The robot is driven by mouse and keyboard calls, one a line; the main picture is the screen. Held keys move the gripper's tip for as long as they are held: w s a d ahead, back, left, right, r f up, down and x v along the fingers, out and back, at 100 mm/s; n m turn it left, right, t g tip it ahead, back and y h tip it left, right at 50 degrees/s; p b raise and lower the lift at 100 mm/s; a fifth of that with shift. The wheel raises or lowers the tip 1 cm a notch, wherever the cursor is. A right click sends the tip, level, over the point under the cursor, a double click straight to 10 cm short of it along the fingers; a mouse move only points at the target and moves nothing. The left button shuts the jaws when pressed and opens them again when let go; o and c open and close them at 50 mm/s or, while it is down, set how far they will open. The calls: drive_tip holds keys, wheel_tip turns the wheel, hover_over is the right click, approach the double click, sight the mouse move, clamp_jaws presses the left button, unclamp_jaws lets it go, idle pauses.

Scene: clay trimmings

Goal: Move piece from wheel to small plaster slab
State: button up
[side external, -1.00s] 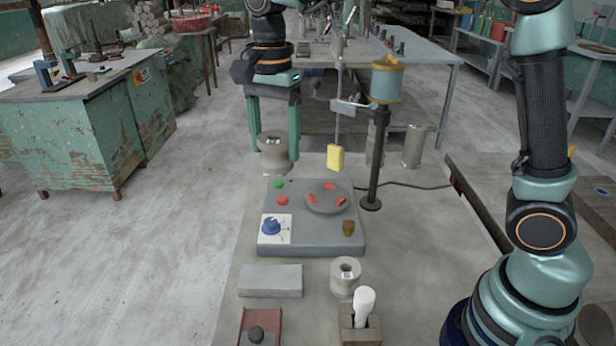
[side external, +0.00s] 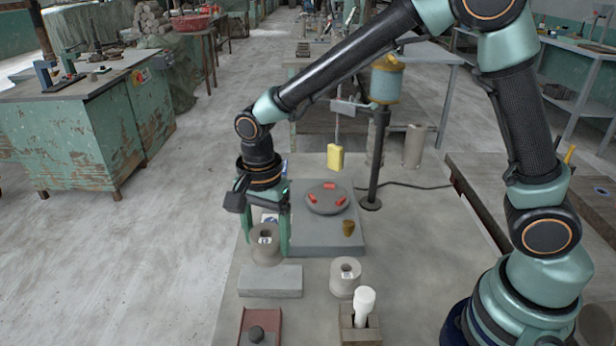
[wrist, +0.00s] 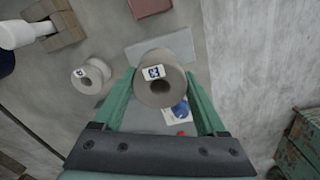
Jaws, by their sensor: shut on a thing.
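My gripper (side external: 266,247) is shut on a grey spool-shaped clay piece (side external: 265,254) with a printed tag on top, one finger on each side. The piece is upright. In the wrist view, the piece (wrist: 172,88) sits between my gripper's fingers (wrist: 160,80) and covers part of the small plaster slab (wrist: 183,42). In the side view, the slab (side external: 270,284) is just in front of the piece; I cannot tell the gap below the piece. The wheel (side external: 328,240), a grey base with a round plate (side external: 325,206) and red blocks, is behind; its plate carries no piece.
A similar tagged clay piece (side external: 345,278) stands right of the slab. A white-handled tool (side external: 363,305) in a wooden block and a reddish tray (side external: 262,330) are in front.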

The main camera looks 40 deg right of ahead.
sight(269, 258)
drive_tip(key=shift+f, duration=2.8)
drive_tip(key=shift+f, duration=0.15)
drive_tip(key=o, duration=1.6)
